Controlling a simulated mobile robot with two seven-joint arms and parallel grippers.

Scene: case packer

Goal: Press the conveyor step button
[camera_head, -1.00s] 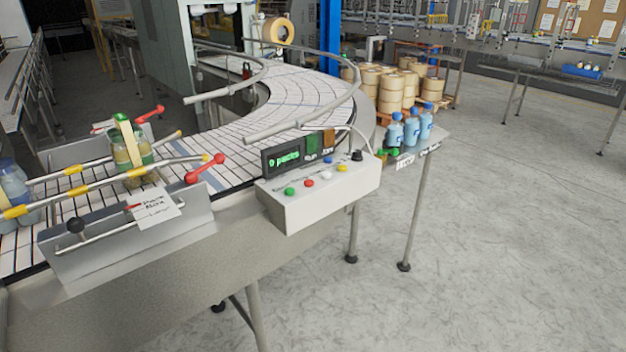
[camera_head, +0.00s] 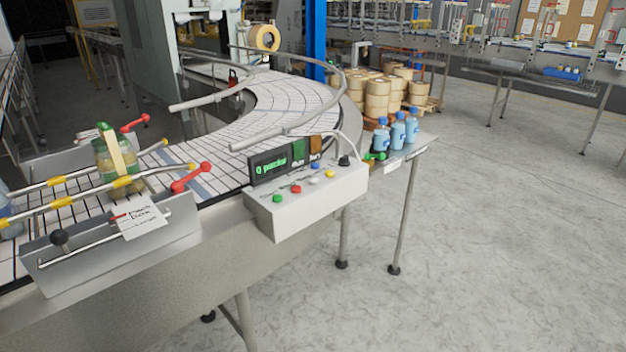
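A white control box (camera_head: 308,201) sits at the near edge of the conveyor. Its sloped top carries several small buttons: green (camera_head: 277,199), red (camera_head: 295,189), white (camera_head: 313,178), blue (camera_head: 315,166) and yellow (camera_head: 329,174), plus a black knob (camera_head: 344,160). The lettering beside them is too small to read, so I cannot tell which is the step button. A dark display (camera_head: 271,168) behind the buttons shows green text that looks like "0 packs". The curved conveyor (camera_head: 292,98) runs behind the box. Neither of my grippers is in view.
Guide rails with red handles (camera_head: 193,177) flank a pack of jars (camera_head: 117,160) on the conveyor at left. A small side table with blue bottles (camera_head: 398,131) stands right of the box. Stacked tan rolls (camera_head: 377,98) lie beyond. The floor (camera_head: 480,240) at right is clear.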

